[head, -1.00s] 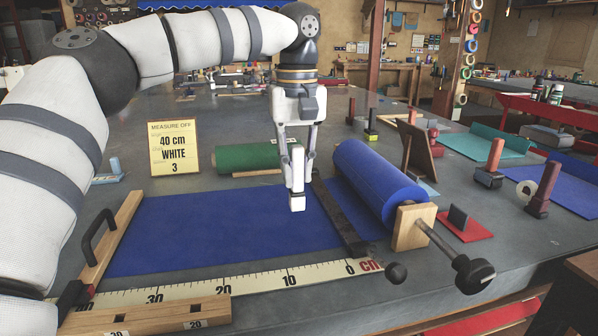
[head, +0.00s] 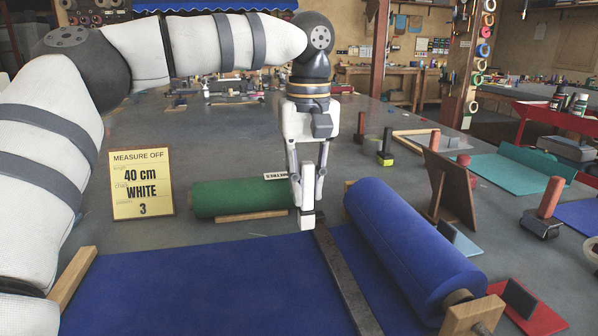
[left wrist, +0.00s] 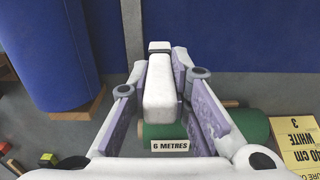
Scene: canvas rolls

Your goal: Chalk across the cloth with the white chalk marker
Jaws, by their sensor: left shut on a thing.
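The blue cloth (head: 205,285) lies flat across the front of the bench and looks plain blue where it shows. It also shows in the left wrist view (left wrist: 225,35). My left gripper (head: 307,205) is shut on the white chalk marker (left wrist: 160,85), a white block held upright with its lower end down. In the head view the marker (head: 307,221) is by the cloth's far edge, near the far end of the dark bar (head: 345,280). Whether its tip touches anything, I cannot tell. My right gripper is not in view.
A blue roll (head: 410,245) on a wooden stand is right of the bar. A green roll (head: 238,196) lies behind the cloth, close to the marker. A sign (head: 142,185) reads 40 cm, white, 3. A wooden strip (head: 73,275) borders the cloth's left side.

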